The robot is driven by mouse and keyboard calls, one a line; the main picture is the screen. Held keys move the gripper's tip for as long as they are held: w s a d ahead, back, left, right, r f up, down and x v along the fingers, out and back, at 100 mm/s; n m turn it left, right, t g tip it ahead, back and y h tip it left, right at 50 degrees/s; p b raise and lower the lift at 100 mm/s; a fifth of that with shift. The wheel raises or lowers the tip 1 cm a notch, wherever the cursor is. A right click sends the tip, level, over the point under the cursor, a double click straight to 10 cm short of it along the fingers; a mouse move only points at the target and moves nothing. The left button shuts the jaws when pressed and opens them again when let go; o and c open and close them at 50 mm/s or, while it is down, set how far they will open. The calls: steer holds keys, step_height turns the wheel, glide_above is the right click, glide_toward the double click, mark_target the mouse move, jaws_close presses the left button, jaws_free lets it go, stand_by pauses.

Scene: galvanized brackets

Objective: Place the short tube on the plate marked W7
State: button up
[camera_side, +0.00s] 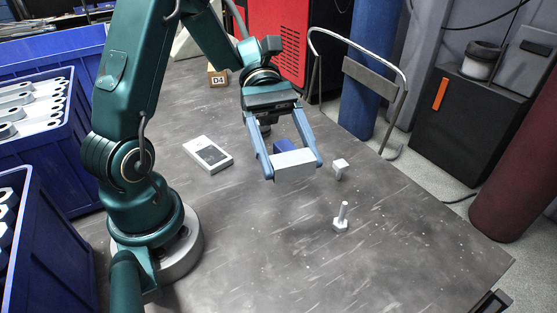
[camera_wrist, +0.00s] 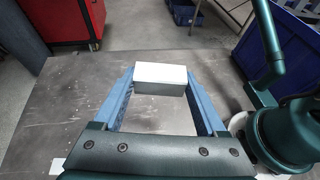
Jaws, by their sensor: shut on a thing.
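My gripper (camera_side: 294,168) is shut on a pale grey rectangular block (camera_side: 295,158), held crosswise above the table between two blue fingers. In the wrist view the block (camera_wrist: 161,76) spans the fingertips, with a bright white top. Its ends are covered by the fingers, so I cannot tell whether it is a hollow tube. I see no W7 mark in either view.
A brown box marked D4 (camera_side: 217,77) stands at the back. A small white cube (camera_side: 340,168) and an upright bolt (camera_side: 342,217) are right of my gripper. A dark blue thing (camera_side: 284,145) shows behind the block. Blue bins (camera_side: 84,118) flank the left. The table's front is clear.

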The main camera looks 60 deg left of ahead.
step_height(320, 180, up, 6)
steer(key=shift+r, duration=0.25)
steer(key=shift+s+r, duration=0.15)
steer(key=shift+s, duration=0.1)
steer(key=s+a+f+m+g+y, duration=0.3)
steer(key=s+f+m+g+y, duration=0.15)
steer(key=s+m+g, duration=0.2)
step_height(320, 180, up, 4)
steer(key=m+t+y, duration=0.4)
steer(key=m+y, duration=1.7)
steer(key=m, duration=0.2)
glide_above(211, 153)
step_height(211, 153, down, 19)
steer(key=shift+f, duration=0.15)
